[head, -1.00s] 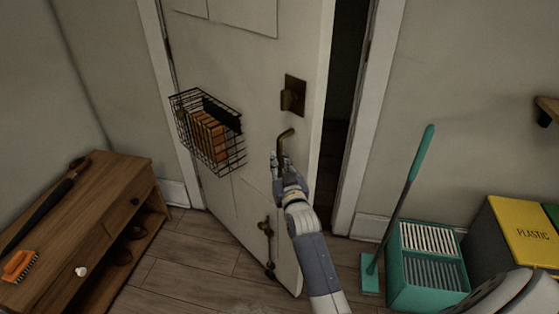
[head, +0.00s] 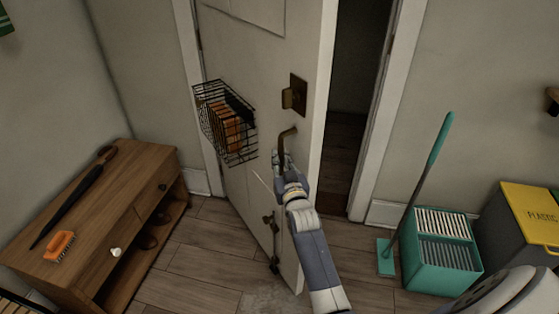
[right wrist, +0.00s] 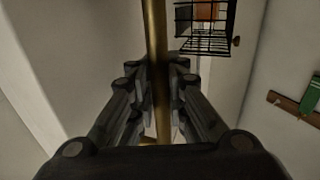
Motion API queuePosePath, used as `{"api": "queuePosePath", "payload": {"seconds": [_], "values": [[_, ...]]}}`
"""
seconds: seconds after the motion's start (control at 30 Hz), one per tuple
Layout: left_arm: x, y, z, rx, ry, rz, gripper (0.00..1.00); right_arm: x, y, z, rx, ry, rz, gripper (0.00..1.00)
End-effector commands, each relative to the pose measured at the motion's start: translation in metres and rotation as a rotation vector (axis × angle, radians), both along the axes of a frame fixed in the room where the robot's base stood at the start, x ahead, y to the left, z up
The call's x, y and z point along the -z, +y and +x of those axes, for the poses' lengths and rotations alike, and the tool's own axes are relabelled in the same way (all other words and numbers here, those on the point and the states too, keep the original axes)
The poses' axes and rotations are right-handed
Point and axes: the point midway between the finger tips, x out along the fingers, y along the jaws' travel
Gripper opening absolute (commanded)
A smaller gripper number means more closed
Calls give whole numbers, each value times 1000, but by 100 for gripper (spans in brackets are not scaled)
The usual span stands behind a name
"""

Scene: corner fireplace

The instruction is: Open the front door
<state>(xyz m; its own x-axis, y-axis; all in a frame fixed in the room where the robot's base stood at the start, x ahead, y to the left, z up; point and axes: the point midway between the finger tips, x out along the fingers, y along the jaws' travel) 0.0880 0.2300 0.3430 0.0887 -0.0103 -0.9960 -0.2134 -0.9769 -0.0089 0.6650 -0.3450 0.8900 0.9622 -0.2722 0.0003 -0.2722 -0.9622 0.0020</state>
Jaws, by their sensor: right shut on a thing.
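The white front door (head: 240,60) stands ajar, with a dark gap between its free edge and the frame on the right. A brass handle (head: 287,138) is on the door below a square lock plate (head: 294,95). My right gripper (head: 281,160) is at this handle. In the right wrist view its fingers (right wrist: 158,85) are shut around the brass bar (right wrist: 157,40). The lower part of the handle is hidden by the gripper in the head view. My left gripper is not in view.
A wire basket (head: 239,151) hangs on the door. A wooden cabinet (head: 130,170) stands left, with an orange brush (head: 59,246) on it. Floor before the cabinet is free.

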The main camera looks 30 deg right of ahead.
Motion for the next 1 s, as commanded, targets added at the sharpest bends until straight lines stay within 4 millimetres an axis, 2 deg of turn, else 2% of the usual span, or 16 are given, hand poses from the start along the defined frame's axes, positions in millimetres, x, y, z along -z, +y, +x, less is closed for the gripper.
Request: {"api": "queuePosePath", "payload": {"seconds": [0.03,0.13,0.17,0.23,0.63,1.0], "values": [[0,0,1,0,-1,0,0,6,-1,-2,3,12,0,0],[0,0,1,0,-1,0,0,7,-1,-2,2,12,0,0],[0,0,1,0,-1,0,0,7,-1,-2,2,13,1,20],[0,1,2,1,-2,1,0,6,-1,-2,2,12,1,34],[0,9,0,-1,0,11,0,4,2,-5,0,6,2,34],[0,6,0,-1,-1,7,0,4,16,-59,1,8,2,34]]}}
